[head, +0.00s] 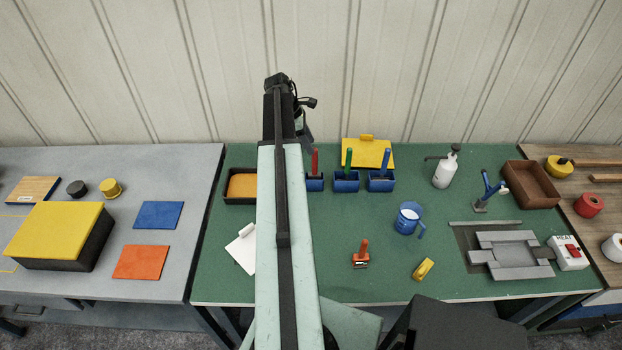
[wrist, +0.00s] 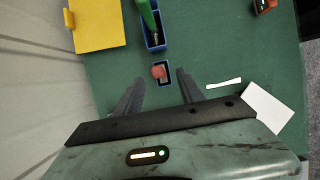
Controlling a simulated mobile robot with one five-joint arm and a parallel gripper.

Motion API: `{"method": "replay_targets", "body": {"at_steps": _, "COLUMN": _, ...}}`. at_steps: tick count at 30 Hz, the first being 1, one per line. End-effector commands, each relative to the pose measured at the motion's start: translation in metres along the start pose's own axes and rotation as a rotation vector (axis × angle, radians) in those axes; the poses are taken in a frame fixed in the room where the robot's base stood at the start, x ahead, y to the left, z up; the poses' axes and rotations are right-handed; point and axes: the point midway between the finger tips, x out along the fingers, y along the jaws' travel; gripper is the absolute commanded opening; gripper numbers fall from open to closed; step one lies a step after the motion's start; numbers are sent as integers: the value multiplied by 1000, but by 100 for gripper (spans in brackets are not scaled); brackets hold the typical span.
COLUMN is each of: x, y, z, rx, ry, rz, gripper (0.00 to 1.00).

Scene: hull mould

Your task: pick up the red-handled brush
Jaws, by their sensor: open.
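The red-handled brush (head: 315,162) stands handle-up in a small blue holder (head: 315,184), partly hidden by my arm in the head view. In the wrist view I look down on its red handle end (wrist: 158,71), with the blue holder (wrist: 165,81) around its lower part. My gripper (wrist: 161,77) is open and empty, its two dark fingers to the left and right of the handle end in the picture. I cannot tell its height above the brush. In the head view the gripper is mostly hidden behind my arm.
Green-handled (head: 348,159) and blue-handled (head: 386,162) brushes stand in blue holders close on the right. A white sheet (head: 242,250) lies left of my arm. A blue jug (head: 408,218) and an orange-red tool (head: 361,253) stand nearer.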

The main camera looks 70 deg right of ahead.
Motion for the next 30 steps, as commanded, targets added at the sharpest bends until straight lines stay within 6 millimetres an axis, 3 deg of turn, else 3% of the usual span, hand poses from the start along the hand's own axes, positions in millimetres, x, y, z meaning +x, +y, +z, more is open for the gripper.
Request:
{"method": "replay_targets", "body": {"at_steps": 2, "x": 13, "y": 0, "z": -6, "rx": -1, "ry": 0, "rz": 0, "gripper": 45}}
{"method": "replay_targets", "body": {"at_steps": 9, "x": 15, "y": 0, "z": -7, "rx": -1, "ry": 0, "rz": 1, "gripper": 45}}
{"method": "replay_targets", "body": {"at_steps": 15, "x": 40, "y": 0, "z": -9, "rx": -1, "ry": 0, "rz": 1, "gripper": 45}}
{"method": "replay_targets", "body": {"at_steps": 21, "x": 44, "y": 1, "z": -8, "rx": -2, "ry": 0, "rz": 1, "gripper": 45}}
{"method": "replay_targets", "body": {"at_steps": 30, "x": 92, "y": 4, "z": -8, "rx": -3, "ry": 0, "rz": 2, "gripper": 45}}
